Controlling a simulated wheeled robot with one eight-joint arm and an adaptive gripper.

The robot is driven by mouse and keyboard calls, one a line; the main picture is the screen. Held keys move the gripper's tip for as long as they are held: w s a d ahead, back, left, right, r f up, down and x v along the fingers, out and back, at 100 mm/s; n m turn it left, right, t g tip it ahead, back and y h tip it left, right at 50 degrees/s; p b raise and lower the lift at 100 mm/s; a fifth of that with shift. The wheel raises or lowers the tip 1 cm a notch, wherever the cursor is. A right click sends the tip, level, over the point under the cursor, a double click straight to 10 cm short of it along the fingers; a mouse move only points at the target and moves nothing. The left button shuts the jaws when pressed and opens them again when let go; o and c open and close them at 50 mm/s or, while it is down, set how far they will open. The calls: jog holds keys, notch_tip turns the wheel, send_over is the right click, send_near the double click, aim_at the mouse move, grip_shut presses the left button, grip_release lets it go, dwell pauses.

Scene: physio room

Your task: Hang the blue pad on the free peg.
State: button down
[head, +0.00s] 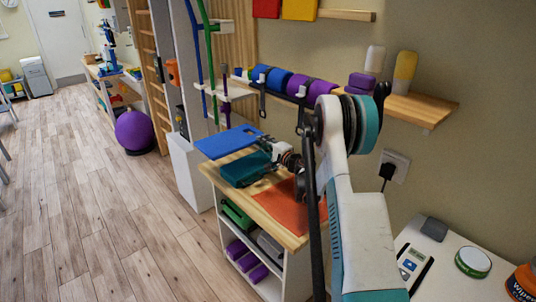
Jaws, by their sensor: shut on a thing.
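The blue pad (226,141) is a flat blue slab, held out roughly level above the left end of a small wooden-topped cabinet (291,238). My gripper (267,145) is at the pad's right edge, shut on it; the fingertips are small and partly hidden. A red pad (266,8) and a yellow pad (299,9) hang on the wall at the top edge of the view, beside a bare stretch of wooden rail (346,15). No free peg can be made out clearly there, and the rail's upper surroundings are cut off.
Above, a wooden shelf (425,108) carries rolls and bottles, with black straps (262,101) hanging below. Blue and green poles (210,50) stand left.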

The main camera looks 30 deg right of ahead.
jog(key=s+d+f, duration=0.1)
jog(key=d+f, duration=0.1)
jog(key=d, duration=0.5)
jog(key=shift+s, duration=0.3)
jog(key=shift+f, duration=0.15)
notch_tip(320, 180, down, 10)
jog(key=b, duration=0.4)
jog(key=shift+r, duration=0.25)
jog(key=c, duration=1.6)
grip_release()
jog(key=shift+f, duration=0.1)
jog(key=shift+o, duration=0.2)
